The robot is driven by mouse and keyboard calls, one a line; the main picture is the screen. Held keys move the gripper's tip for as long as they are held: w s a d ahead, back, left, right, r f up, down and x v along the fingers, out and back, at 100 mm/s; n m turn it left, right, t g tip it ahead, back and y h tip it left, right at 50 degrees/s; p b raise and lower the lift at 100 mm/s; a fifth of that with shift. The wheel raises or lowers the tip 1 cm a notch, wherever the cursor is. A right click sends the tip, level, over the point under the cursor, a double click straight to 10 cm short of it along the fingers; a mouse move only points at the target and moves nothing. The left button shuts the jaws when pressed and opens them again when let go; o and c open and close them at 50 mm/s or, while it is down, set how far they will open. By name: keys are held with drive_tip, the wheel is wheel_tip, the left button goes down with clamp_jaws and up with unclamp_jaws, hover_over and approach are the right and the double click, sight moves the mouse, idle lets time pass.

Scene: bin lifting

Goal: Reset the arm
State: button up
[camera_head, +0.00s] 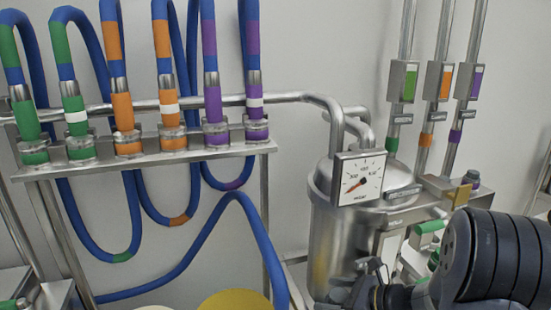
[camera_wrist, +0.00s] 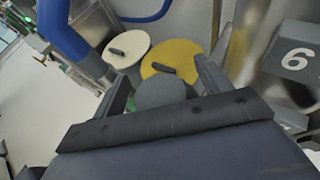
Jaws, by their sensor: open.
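My gripper (camera_wrist: 160,92) is open in the wrist view, its two fingers spread apart with nothing between them that I can see held. Beyond the fingers are a yellow round lid (camera_wrist: 184,54), a cream round lid (camera_wrist: 127,47) and a grey-green round lid (camera_wrist: 158,93), the last partly hidden by my gripper. In the head view my arm is at the lower right, in front of the steel tank (camera_head: 335,240). The yellow lid (camera_head: 236,301) shows only in part at the bottom edge there.
A rack (camera_head: 200,150) of blue hoses with green, orange and purple bands stands at the left. A dial gauge (camera_head: 360,178) is on the tank. Pipes with coloured labels rise at the right. A grey block marked 6 (camera_wrist: 293,55) is at the right of the wrist view.

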idle(0.4)
drive_tip(key=shift+f+b, duration=0.25)
drive_tip(key=shift+b, duration=0.1)
drive_tip(key=v, duration=1)
drive_tip(key=x, duration=1)
drive_tip(key=shift+a, duration=0.1)
wheel_tip(320, 180, up, 8)
drive_tip(key=p, duration=0.6)
drive_tip(key=shift+f, duration=0.2)
